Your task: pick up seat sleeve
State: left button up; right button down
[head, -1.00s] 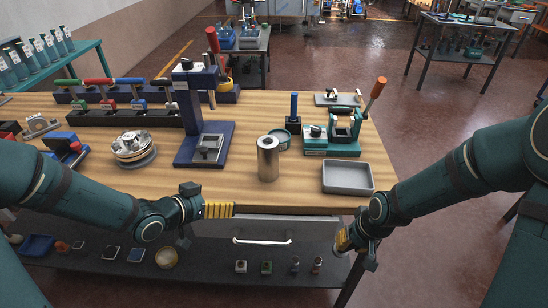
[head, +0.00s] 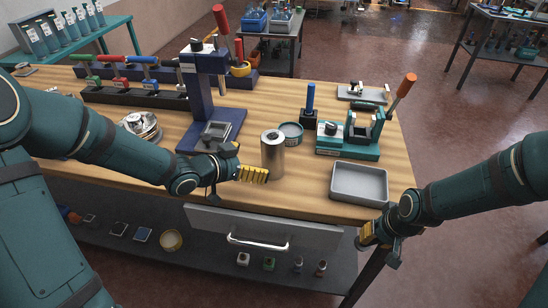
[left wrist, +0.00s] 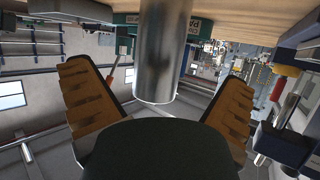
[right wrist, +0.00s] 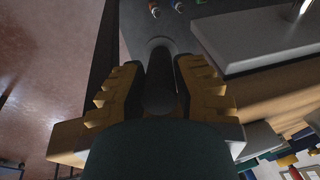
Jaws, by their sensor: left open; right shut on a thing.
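No part is clearly marked as the seat sleeve. A shiny metal cylinder (head: 272,158) stands upright near the front edge of the wooden bench. My left gripper (head: 264,174) is open at its front. In the left wrist view the cylinder (left wrist: 163,55) appears between the two spread fingers, with gaps on both sides. My right gripper (head: 368,236) is low beside the bench's front right corner. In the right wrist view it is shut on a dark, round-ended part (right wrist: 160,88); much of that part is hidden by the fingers.
A grey tray (head: 359,198) lies at the front right, with a teal fixture (head: 348,151) behind it. A round tin (head: 290,139) is just behind the cylinder. A blue press (head: 205,147) stands left. Below are a drawer (head: 310,236) and a shelf (head: 205,262) with small parts.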

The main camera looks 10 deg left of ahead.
aim_at(264, 160)
pick_arm(q)
jog(key=x, duration=0.2)
jog(key=shift+w+d+f, duration=0.2)
jog(key=shift+w, duration=0.05)
pick_arm(e)
jog(key=shift+f, duration=0.4)
pick_arm(q)
jog(key=b+x, duration=0.2)
jog(key=x, duration=0.2)
jog(key=shift+f, duration=0.2)
pick_arm(e)
jog(key=shift+f, duration=0.75)
pick_arm(q)
jog(key=shift+w+d+f, duration=0.15)
jog(key=shift+w+d, duration=0.15)
jog(key=shift+w, duration=0.1)
jog(key=c, duration=1.4)
